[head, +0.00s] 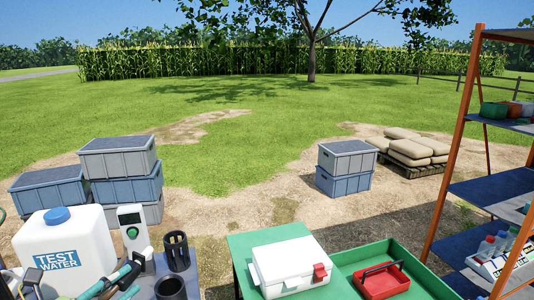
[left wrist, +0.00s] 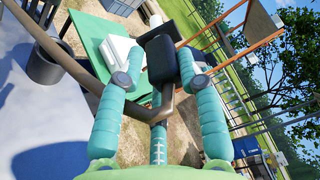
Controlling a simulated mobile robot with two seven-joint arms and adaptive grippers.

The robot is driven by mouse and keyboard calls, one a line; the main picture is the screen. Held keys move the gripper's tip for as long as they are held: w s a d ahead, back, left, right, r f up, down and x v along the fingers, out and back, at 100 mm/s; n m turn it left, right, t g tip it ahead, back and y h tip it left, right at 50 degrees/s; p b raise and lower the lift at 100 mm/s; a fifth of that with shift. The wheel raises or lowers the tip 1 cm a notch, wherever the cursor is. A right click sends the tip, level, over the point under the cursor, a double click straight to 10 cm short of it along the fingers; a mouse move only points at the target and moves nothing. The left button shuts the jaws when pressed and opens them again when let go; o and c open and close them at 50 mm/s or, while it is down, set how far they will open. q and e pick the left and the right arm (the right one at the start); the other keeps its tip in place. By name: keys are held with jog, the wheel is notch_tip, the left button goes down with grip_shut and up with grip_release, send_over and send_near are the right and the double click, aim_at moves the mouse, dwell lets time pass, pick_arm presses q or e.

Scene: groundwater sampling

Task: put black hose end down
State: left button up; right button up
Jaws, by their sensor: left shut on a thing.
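My left gripper (head: 122,276), with teal fingers, is low at the left in the head view, over the front of the grey table. In the left wrist view its fingers (left wrist: 162,72) are shut on the black hose end (left wrist: 160,58), a dark block held between the fingertips. A brown-grey hose (left wrist: 80,70) runs from the upper left of that view and bends up between the fingers to it. The hose end is above the surfaces; its exact height I cannot tell. The hose's far end is out of view. My right gripper does not show.
A white TEST WATER jug (head: 62,245), a grey meter (head: 132,228) and black cylinders (head: 177,252) stand near my left gripper. A green table (head: 243,262) holds a white case (head: 290,268) and a green tray (head: 405,262) with a red box. An orange-framed shelf (head: 452,150) stands right.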

pick_arm(q)
jog(key=shift+a+f+n+t+y, duration=0.3)
jog(key=shift+a+f+n+y, duration=0.15)
jog(key=shift+n, duration=0.25)
jog(key=s+d+f+n+t+y, duration=0.1)
jog(key=s+f+n+y, duration=0.1)
jog(key=f, duration=0.5)
jog(key=shift+s+d+f+y+b, duration=0.2)
jog(key=shift+s+d+y+b, duration=0.25)
jog(key=shift+s+y, duration=0.1)
jog(key=shift+n+y, duration=0.6)
jog(key=shift+y, duration=0.3)
jog(key=s+d+f, duration=0.2)
jog(key=d, duration=0.1)
jog(key=shift+f, duration=0.4)
jog(key=d+y, duration=0.1)
jog(key=s+d+n, duration=0.1)
jog(key=d, duration=0.1)
jog(key=s+d+y+b, duration=0.1)
jog(key=shift+d+f+n+t+y, duration=0.3)
jog(key=shift+d+f, duration=0.1)
jog(key=shift+s+a, duration=0.1)
